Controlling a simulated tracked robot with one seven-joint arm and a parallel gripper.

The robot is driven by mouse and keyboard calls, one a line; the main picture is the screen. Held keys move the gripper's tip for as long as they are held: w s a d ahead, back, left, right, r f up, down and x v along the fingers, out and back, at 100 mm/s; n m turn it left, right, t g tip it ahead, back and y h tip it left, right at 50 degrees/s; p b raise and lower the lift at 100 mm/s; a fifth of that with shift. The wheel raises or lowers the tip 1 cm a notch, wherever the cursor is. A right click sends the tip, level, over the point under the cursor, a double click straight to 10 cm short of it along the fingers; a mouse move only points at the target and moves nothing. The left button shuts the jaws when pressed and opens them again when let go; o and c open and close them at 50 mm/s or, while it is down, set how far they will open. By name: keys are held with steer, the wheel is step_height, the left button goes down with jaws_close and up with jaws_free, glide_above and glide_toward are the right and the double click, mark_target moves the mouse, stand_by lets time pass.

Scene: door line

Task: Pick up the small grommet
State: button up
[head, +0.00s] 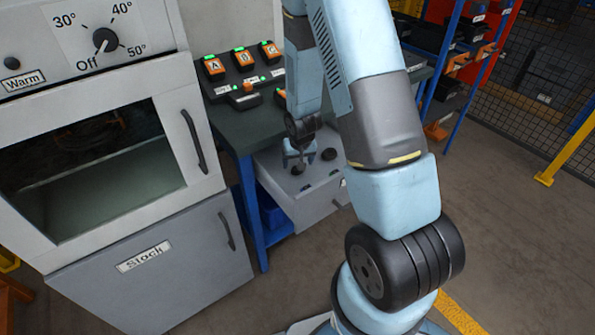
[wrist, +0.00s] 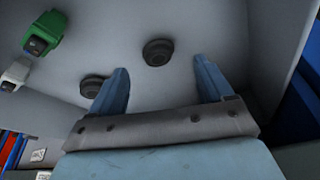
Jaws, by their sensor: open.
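Two dark round grommets lie on the grey floor of the open drawer (head: 313,213). In the wrist view, one grommet (wrist: 157,52) is just beyond the gap between the fingertips. The other grommet (wrist: 92,86) is at the left finger, which partly covers it. My gripper (wrist: 160,64) is open and empty, pointing down into the drawer. In the head view my gripper (head: 299,163) is over the drawer, with dark round pieces below and beside it.
A green piece (wrist: 42,35) and a white piece (wrist: 15,73), both with dark ends, lie left in the wrist view. The drawer walls stand close around. The bench (head: 232,130) carries orange-and-black devices (head: 214,68). A cabinet with an oven window (head: 90,175) stands left.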

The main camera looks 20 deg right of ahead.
steer(key=shift+x, duration=2.75)
steer(key=shift+d, duration=0.15)
steer(key=shift+c, duration=0.2)
steer(key=c, duration=1.1)
steer(key=shift+o, duration=0.2)
steer(key=shift+r, duration=0.1)
